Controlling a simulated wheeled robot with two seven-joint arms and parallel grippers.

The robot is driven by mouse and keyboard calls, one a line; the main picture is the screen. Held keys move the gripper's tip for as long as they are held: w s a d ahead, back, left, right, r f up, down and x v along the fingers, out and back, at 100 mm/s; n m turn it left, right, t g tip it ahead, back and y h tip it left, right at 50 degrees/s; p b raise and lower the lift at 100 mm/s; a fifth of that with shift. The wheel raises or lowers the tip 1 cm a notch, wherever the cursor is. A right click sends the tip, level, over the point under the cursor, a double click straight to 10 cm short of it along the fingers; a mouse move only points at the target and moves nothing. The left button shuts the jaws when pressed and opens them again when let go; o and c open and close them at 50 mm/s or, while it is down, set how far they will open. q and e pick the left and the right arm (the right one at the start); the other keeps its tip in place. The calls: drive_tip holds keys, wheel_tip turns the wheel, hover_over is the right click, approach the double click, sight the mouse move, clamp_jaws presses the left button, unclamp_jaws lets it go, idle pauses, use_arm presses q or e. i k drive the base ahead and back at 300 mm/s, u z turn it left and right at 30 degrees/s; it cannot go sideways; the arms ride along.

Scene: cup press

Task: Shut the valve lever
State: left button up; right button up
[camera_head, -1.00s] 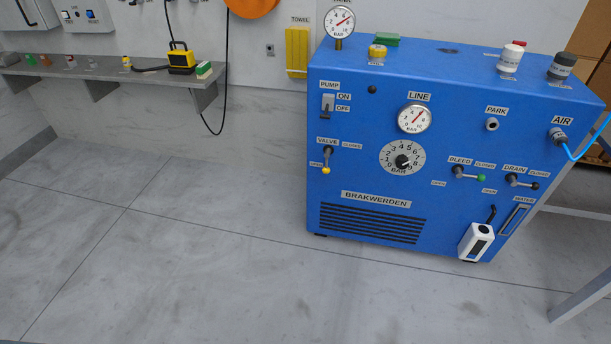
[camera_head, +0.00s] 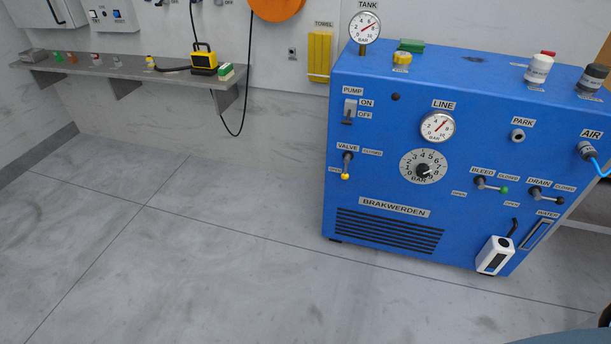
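The valve lever (camera_head: 346,166) is on the front of the blue machine (camera_head: 390,110), at its left side below the pump switch. It is a grey lever with a yellow tip, and it hangs pointing down. An OPEN label is beside its lower end at the left, and a CLOSED label (camera_head: 372,153) is to the right of its pivot. Neither of my grippers shows in the head view, and nothing touches the lever.
The bleed lever (camera_head: 490,185) with a green tip and the drain lever (camera_head: 546,195) with a dark tip are farther right. A white device (camera_head: 495,255) hangs at the lower right front. The floor (camera_head: 190,260) before and left of the machine is clear. A shelf (camera_head: 130,70) runs along the wall.

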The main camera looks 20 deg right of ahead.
sight(345, 176)
drive_tip(key=i, duration=1.1)
drive_tip(key=z, duration=2.05)
